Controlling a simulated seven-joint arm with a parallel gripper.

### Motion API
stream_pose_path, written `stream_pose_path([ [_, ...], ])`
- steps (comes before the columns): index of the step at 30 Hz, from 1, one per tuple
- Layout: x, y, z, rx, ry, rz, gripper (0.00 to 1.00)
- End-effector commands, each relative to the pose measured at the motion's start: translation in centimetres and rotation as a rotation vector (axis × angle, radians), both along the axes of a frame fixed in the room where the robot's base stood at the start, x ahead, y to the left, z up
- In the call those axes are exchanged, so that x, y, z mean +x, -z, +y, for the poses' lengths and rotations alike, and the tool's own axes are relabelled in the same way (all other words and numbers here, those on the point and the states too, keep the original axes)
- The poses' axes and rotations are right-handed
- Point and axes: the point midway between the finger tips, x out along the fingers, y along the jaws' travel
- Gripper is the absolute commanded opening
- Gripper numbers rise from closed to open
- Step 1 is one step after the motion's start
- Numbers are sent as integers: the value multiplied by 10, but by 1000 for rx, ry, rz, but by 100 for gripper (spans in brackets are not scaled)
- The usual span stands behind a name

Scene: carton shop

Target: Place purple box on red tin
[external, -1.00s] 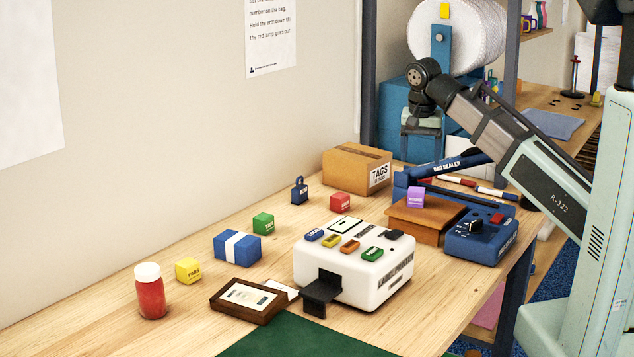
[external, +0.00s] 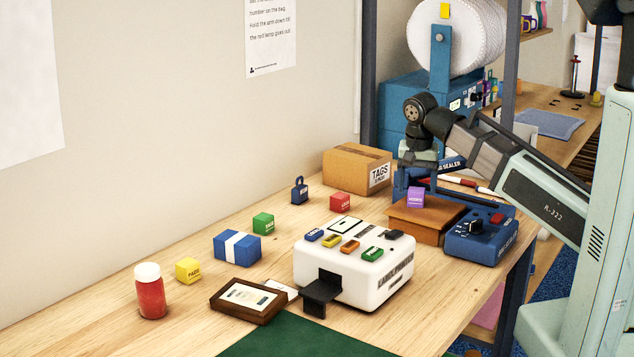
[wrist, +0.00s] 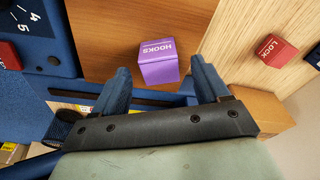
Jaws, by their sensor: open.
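The purple box (external: 416,197), a small cube lettered HOOKS, sits on the brown wooden platform (external: 408,222) of the blue bag sealer. It also shows in the wrist view (wrist: 158,62). My gripper (external: 417,184) is just above it, pointing down. In the wrist view my open gripper (wrist: 160,72) has a blue finger on either side of the box's near end, with gaps; it does not hold the box. A small red cube-shaped tin (external: 340,202) lettered LOCK stands on the table left of the platform; it shows at right in the wrist view (wrist: 272,50).
A cardboard TAGS box (external: 357,169) stands behind the red tin. A dark blue padlock-shaped item (external: 299,190) and a green cube (external: 263,223) stand to its left. A white machine (external: 352,272) is in front. The sealer's blue arm (external: 452,165) rises behind the platform.

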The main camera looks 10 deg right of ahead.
Motion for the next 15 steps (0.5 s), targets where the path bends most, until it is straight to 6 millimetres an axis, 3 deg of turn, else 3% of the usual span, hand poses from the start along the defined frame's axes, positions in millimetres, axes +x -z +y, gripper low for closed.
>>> stream_pose_path([
  [6,2,23,-1,-1,0,1,74],
  [15,3,25,-1,0,0,0,73],
])
